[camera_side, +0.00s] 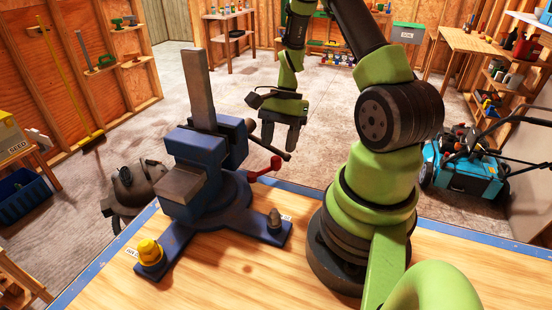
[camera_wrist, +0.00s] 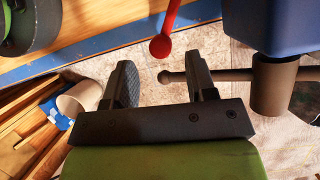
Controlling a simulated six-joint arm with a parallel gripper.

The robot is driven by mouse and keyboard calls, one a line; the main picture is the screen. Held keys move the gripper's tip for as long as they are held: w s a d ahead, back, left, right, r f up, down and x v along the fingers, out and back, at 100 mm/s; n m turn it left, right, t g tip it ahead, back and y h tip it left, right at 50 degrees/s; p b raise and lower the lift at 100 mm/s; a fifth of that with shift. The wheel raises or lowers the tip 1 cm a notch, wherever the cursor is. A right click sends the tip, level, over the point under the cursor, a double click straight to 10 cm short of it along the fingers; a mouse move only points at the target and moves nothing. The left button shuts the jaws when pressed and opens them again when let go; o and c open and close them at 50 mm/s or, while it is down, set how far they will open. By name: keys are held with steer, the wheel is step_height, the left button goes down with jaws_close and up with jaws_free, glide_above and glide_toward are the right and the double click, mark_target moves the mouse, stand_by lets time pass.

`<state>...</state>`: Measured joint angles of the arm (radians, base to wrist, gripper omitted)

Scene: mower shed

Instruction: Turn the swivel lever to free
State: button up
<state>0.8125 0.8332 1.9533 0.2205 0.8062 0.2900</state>
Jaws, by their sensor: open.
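A blue bench vise (camera_side: 190,175) is mounted on the bench's far edge, with an upright grey metal bar (camera_side: 199,88) in its jaws. The red swivel lever (camera_side: 265,170) sticks out from the vise's right side, low down, with a ball at its end. The lever also shows in the wrist view (camera_wrist: 166,32), its ball just beyond the space between my fingertips. My gripper (camera_side: 281,135) is open and empty, pointing down beyond the lever and apart from it. In the wrist view its two fingers (camera_wrist: 162,75) stand wide apart. The lever's root is hidden in the wrist view.
A yellow knob (camera_side: 149,252) and a dark knob (camera_side: 275,218) sit on the base's feet. The bench top (camera_side: 240,275) in front is bare. A blue mower (camera_side: 468,170) stands at right.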

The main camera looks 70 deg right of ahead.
mark_target(276, 158)
steer(key=shift+x, duration=2.4)
steer(key=shift+c, duration=0.4)
